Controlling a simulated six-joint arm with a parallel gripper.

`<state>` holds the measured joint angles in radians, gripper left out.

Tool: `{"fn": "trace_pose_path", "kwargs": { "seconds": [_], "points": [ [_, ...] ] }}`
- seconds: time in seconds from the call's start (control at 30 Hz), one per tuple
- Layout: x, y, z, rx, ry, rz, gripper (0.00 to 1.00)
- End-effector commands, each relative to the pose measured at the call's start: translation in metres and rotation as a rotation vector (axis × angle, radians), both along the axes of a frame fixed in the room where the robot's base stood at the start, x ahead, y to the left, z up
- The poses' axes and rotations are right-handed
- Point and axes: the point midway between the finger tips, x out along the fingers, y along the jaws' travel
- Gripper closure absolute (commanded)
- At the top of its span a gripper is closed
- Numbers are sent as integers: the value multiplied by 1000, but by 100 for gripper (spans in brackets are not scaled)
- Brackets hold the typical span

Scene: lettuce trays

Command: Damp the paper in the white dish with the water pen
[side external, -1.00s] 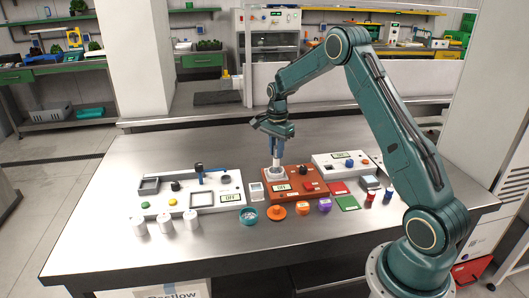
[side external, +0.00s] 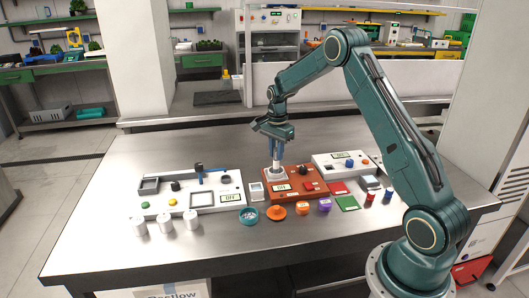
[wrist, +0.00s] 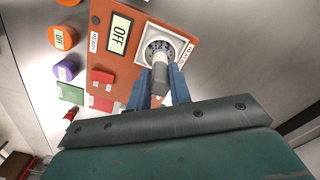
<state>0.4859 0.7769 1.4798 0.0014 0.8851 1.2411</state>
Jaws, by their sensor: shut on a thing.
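My gripper (side external: 276,156) is shut on a pale grey pen-like cylinder, which looks like the water pen; in the wrist view the cylinder (wrist: 160,70) shows between the blue fingers. Its lower end points down into a white square holder (wrist: 182,44) with a round, dark-ringed well, on the orange box. Whether the tip touches the bottom, and any paper inside, I cannot tell. The holder also shows in the side view (side external: 276,176), below the fingers. The orange box (side external: 312,193) has a display reading OFF and red buttons.
A white panel (side external: 170,207) with buttons stands left, with several white cups (side external: 165,223) in front. A teal round dish (side external: 249,215), an orange knob (side external: 276,211) and a purple cup (side external: 325,205) lie along the front. A second white box (side external: 335,163) stands behind right.

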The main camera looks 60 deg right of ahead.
Motion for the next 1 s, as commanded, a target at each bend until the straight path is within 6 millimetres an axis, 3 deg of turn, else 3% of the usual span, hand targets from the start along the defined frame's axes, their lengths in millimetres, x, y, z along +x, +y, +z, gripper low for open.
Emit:
{"fn": "trace_pose_path", "kwargs": {
  "seconds": [1.0],
  "points": [
    [0, 0, -16, 0, 0, 0, 100]
  ]
}}
